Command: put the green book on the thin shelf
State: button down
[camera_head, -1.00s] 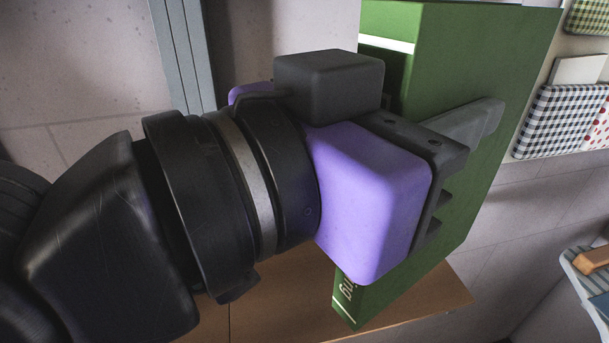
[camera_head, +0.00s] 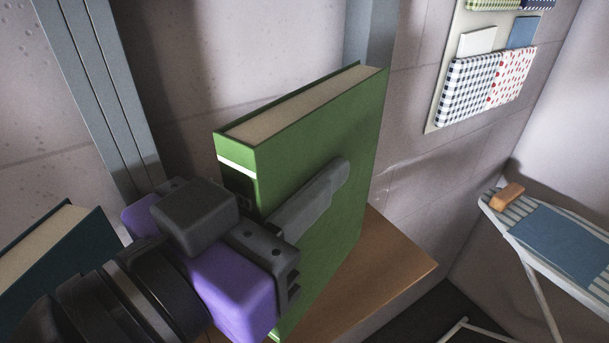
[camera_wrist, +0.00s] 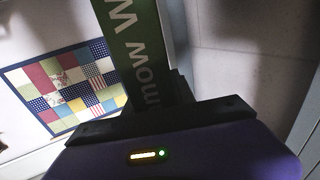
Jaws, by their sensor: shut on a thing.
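The green book (camera_head: 345,130) stands upright in the head view, cream page edges on top. My gripper (camera_head: 315,195) is shut on the book, with one dark finger lying along its right cover. In the wrist view, the book's green spine (camera_wrist: 137,50) with white lettering rises from between my gripper's fingers (camera_wrist: 150,110). The wooden thin shelf (camera_head: 400,262) lies under and behind the book. The book's lower end is partly hidden by my gripper, so I cannot tell whether it touches the shelf.
A dark blue book (camera_head: 60,250) stands at the left. An ironing board (camera_head: 560,245) with an orange-brown block (camera_head: 507,196) is at the right. Fabric pockets (camera_head: 475,85) hang on the back wall. Grey uprights (camera_head: 95,90) run up the wall. A patchwork quilt (camera_wrist: 68,90) shows in the wrist view.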

jog(key=shift+f, duration=1.8)
jog(key=c, duration=1)
grip_release()
jog(key=shift+c, duration=0.2)
jog(key=shift+r, duration=0.15)
jog(key=b+v, duration=0.3)
jog(key=v, duration=0.9)
